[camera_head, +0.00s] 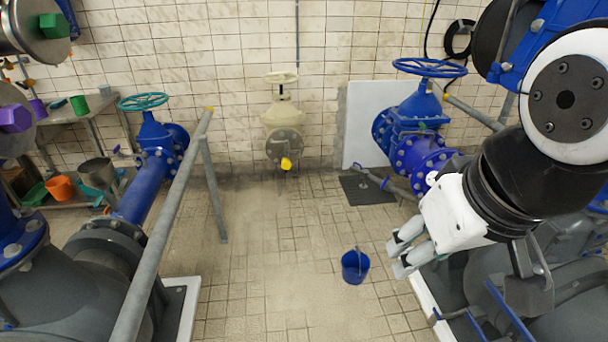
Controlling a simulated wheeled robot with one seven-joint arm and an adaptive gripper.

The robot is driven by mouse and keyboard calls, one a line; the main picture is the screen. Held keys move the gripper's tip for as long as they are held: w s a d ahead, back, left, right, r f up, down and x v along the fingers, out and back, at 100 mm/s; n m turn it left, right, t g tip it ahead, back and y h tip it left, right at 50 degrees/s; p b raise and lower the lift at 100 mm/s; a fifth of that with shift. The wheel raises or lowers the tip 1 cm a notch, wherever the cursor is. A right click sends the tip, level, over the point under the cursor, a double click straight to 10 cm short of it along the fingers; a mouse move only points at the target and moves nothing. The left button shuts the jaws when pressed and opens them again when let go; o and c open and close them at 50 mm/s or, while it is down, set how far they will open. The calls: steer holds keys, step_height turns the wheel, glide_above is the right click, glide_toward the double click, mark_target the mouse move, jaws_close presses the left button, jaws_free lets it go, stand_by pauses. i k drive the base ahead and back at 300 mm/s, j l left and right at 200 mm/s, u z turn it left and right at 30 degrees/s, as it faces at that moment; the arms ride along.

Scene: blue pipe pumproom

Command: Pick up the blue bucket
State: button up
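The blue bucket (355,267) stands upright on the tiled floor, a little right of the picture's middle, with its thin handle raised above the rim. My gripper (397,259) comes in from the right on a white body. Its two pale fingers point left, with a gap between their tips, and nothing shows held between them. In the picture the fingertips are just right of the bucket and appear apart from it. How far above the floor they are, I cannot tell.
A grey railing (166,215) runs along the left. Blue pipework with a valve (413,130) stands on the right, behind my arm. A cream valve (283,125) is at the back wall. An orange bucket (60,189) is at the far left. The middle floor is clear.

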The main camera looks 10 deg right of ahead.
mark_target(356, 265)
steer(key=i+j+z, duration=0.2)
steer(key=i, duration=0.25)
steer(key=i+z, duration=0.25)
steer(key=i, duration=0.25)
steer(key=i+j+z, duration=0.2)
steer(key=i, duration=0.25)
